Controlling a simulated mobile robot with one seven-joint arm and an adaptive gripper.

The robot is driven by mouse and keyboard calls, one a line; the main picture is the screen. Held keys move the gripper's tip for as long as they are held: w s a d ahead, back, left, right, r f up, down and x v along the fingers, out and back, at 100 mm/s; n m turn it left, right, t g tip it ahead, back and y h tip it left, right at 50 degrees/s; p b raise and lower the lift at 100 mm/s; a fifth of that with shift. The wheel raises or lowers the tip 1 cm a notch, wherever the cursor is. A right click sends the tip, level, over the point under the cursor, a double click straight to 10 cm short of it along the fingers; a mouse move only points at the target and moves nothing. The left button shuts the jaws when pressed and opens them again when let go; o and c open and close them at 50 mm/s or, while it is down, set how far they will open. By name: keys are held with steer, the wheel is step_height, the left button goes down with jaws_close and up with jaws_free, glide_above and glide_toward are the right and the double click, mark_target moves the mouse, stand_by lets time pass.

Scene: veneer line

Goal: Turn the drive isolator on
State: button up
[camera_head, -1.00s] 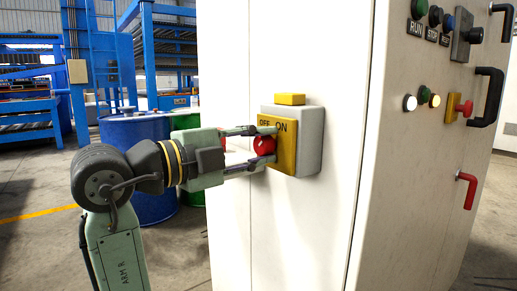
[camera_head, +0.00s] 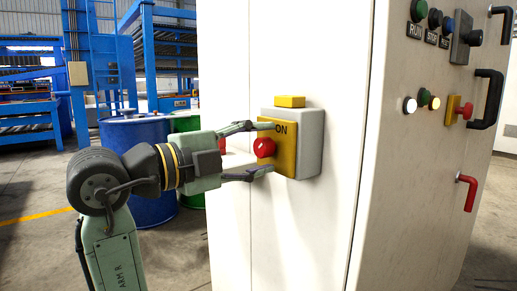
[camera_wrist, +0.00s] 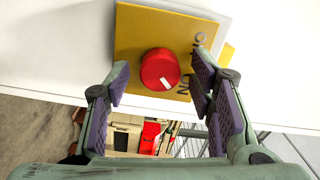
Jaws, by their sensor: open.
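The drive isolator is a grey box with a yellow plate (camera_head: 285,150) on the white cabinet's left face. Its red knob (camera_head: 264,147) stands out from the plate; in the wrist view the knob (camera_wrist: 160,70) has a short white mark low on its face. ON is readable in the head view, with OFF mostly hidden behind the upper finger. My gripper (camera_head: 267,149) is open, one finger above and one below the knob, with gaps on both sides. In the wrist view the fingers (camera_wrist: 160,78) stand apart on either side of the knob.
The white cabinet (camera_head: 310,225) fills the middle. Its right face carries buttons, lamps, a black handle (camera_head: 487,98) and a red handle (camera_head: 466,192). A blue drum (camera_head: 150,180) and a green drum (camera_head: 190,124) stand behind my arm. A yellow block (camera_head: 290,101) tops the isolator.

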steer(key=v, duration=1.1)
steer(key=shift+s+a, duration=0.2)
steer(key=shift+a, duration=0.05)
